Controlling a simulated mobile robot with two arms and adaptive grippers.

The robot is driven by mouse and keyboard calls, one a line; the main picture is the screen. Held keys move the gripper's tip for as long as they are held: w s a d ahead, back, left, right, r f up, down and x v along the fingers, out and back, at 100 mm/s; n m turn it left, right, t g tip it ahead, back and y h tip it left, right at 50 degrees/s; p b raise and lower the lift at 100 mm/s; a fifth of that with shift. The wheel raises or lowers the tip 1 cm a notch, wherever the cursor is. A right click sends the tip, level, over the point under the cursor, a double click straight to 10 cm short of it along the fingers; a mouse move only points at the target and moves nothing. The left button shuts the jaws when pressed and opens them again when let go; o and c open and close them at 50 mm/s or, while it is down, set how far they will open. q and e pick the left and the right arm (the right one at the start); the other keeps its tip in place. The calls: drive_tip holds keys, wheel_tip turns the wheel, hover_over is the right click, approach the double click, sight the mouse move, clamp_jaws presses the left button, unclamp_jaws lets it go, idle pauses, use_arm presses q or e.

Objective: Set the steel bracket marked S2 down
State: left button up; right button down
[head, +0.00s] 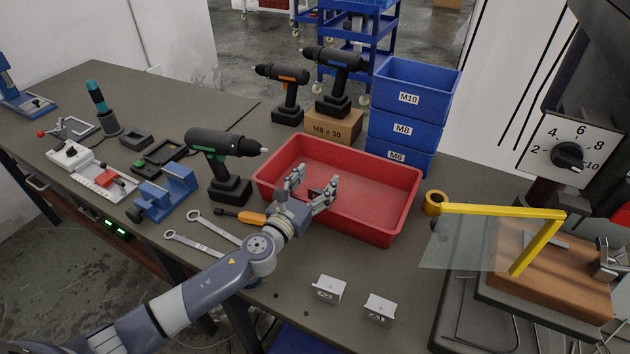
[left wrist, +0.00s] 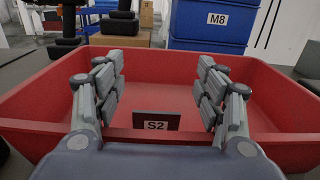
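The bracket marked S2 (left wrist: 157,121) shows in the left wrist view as a small dark plate with a white label. It is low between my fingers, by the near wall of the red tray (head: 405,205), with clear gaps to both fingers. Whether it touches the tray floor cannot be told. My left gripper (head: 309,193) is over the near side of the tray with its fingers spread wide. It also shows open in the left wrist view (left wrist: 160,95). In the head view the gripper mostly hides the bracket.
Two light brackets (head: 329,289) (head: 380,308) stand on the bench in front of the tray. A green-marked drill (head: 225,160), an orange-handled screwdriver (head: 245,216) and wrenches lie left. Blue bins (head: 405,130) stand behind. A machine with a yellow-framed guard (head: 505,211) is at right.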

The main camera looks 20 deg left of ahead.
idle(0.3)
use_arm(q)
drive_tip(key=r+v, duration=0.1)
drive_tip(key=v, duration=1.1)
drive_tip(key=shift+r, duration=0.1)
idle(0.4)
